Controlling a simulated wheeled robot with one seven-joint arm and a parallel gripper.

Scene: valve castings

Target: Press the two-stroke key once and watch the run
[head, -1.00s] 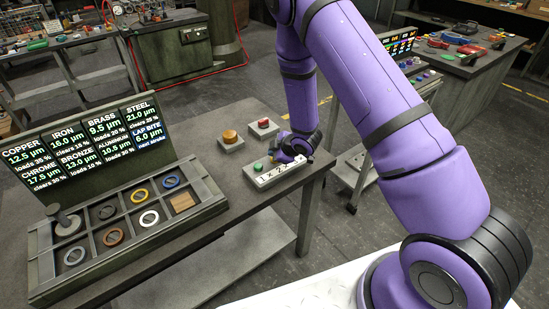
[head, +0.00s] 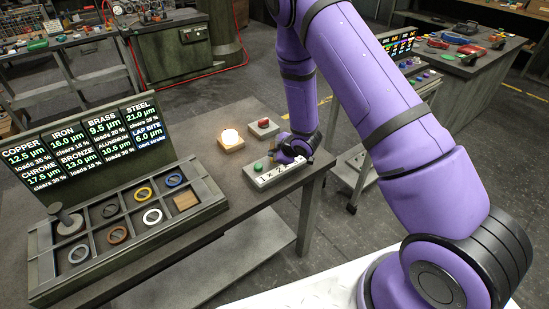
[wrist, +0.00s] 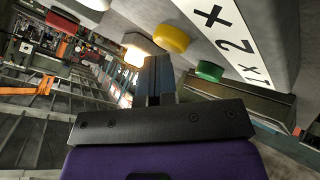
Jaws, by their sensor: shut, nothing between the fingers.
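The key box (head: 262,182) sits at the table's right edge, its white strip reading 1x, 2x and a plus sign in the wrist view (wrist: 235,45). A green key (head: 258,167) is by the 1x end and also shows in the wrist view (wrist: 210,71). A yellow key (wrist: 172,38) lies beside the 2x mark; my gripper hides it in the head view. My gripper (wrist: 158,62) is shut and empty, its tips close to the yellow key. I cannot tell whether they touch it. A round amber lamp (head: 230,137) behind the box glows brightly.
A red button (head: 263,124) on a small base stands behind the key box. At left, a compartment tray (head: 125,241) holds several rings, and a display board (head: 95,150) lists metals and a lap bite of 6.0 µm. Bare tabletop lies between tray and box.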

